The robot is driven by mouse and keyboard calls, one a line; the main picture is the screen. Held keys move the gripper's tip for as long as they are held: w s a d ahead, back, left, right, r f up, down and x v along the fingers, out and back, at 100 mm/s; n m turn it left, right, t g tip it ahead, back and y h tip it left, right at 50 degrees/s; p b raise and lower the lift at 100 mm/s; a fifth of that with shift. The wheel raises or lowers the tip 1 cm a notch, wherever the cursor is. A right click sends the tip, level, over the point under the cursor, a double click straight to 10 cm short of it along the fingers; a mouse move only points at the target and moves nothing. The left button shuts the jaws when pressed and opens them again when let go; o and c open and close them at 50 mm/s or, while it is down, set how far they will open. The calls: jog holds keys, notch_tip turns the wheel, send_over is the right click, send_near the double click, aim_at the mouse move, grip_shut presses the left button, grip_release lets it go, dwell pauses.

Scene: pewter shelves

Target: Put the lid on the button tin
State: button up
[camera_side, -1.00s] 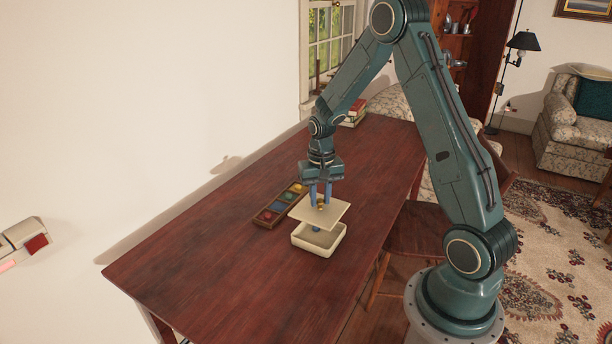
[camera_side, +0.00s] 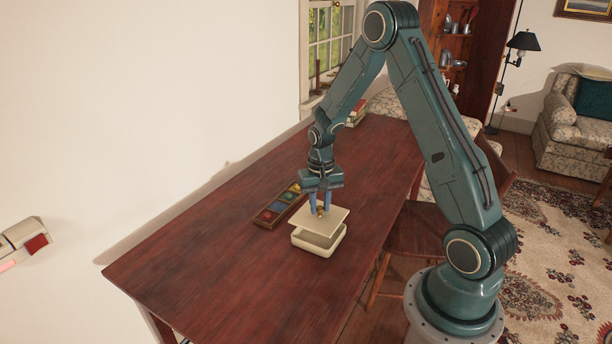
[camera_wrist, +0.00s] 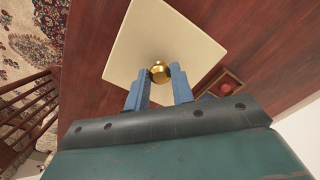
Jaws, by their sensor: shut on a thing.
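The cream square lid (camera_side: 322,220) with a brass knob (camera_side: 320,213) hangs level just above the cream button tin (camera_side: 318,243). A dark gap shows between lid and tin at the front. My gripper (camera_side: 320,209) is shut on the knob, fingers pointing down. In the wrist view the blue fingers of my gripper (camera_wrist: 159,88) stand at either side of the brass knob (camera_wrist: 159,71), in the middle of the lid (camera_wrist: 165,45). The lid hides the tin in the wrist view and covers most of its inside in the side view.
A dark wooden tray (camera_side: 279,206) with several coloured round things lies left of the tin. Books (camera_side: 355,113) lie at the table's far end. A chair (camera_side: 410,232) stands by the right edge. The table's near left part (camera_side: 215,265) is clear.

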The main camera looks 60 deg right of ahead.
aim_at(319, 215)
jog(key=shift+f, duration=1.6)
jog(key=shift+f, duration=0.65)
dwell(0.8)
jog(key=o, duration=1.1)
jog(key=shift+c, duration=0.2)
notch_tip(319, 215, up, 14)
jog(key=shift+a, duration=0.1)
dwell(0.5)
